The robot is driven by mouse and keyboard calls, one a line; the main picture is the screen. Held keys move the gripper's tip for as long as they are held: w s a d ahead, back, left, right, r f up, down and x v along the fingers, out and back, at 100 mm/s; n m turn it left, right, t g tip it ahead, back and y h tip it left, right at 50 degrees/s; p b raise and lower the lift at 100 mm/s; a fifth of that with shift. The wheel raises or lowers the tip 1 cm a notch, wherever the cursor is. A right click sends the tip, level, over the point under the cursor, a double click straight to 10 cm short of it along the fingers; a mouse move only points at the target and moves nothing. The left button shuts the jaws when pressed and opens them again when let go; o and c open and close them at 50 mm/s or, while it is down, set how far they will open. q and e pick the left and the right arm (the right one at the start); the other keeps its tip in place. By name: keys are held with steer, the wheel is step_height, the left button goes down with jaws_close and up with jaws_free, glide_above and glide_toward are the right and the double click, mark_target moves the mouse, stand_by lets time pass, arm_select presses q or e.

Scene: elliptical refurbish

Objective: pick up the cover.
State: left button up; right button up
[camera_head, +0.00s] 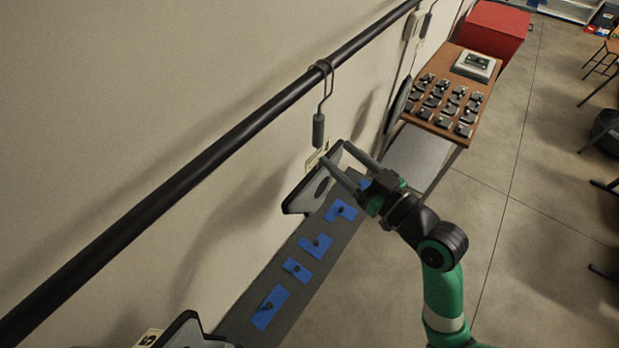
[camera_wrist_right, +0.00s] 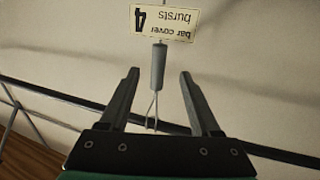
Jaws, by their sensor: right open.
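A small grey cylinder (camera_head: 318,130) hangs by a wire hook from the dark bar; it also shows in the right wrist view (camera_wrist_right: 157,66). A card (camera_wrist_right: 165,22) reading "bar cover" and "bursts 4" is upside down in that view, at the cylinder's end. My right gripper (camera_head: 336,153) is open, its fingers pointing toward the wall near the cylinder. In the wrist view the cylinder shows between the fingers with gaps on both sides. Which piece is the cover, I cannot tell for certain. My left gripper is not in view.
The dark bar (camera_head: 180,183) runs along the wall. A pale dark-edged panel (camera_head: 305,197) is below the gripper. A grey shelf (camera_head: 245,304) holds blue patches. A brown table (camera_head: 447,133) with several dark parts and a red box (camera_head: 492,32) stand behind.

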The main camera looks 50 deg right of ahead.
mark_target(321, 139)
steer(key=w, duration=0.4)
steer(key=shift+w+d+r+p, duration=0.15)
steer(key=shift+w+d+p, duration=0.1)
steer(key=shift+w+p, duration=0.15)
steer(key=shift+w+d, duration=0.1)
steer(key=shift+w, duration=0.35)
steer(key=w, duration=0.1)
steer(key=w+p, duration=0.1)
steer(key=w, duration=0.3)
steer(key=shift+w+d+p, duration=0.1)
steer(key=shift+d+p, duration=0.2)
steer(key=shift+d, duration=0.1)
jaws_close()
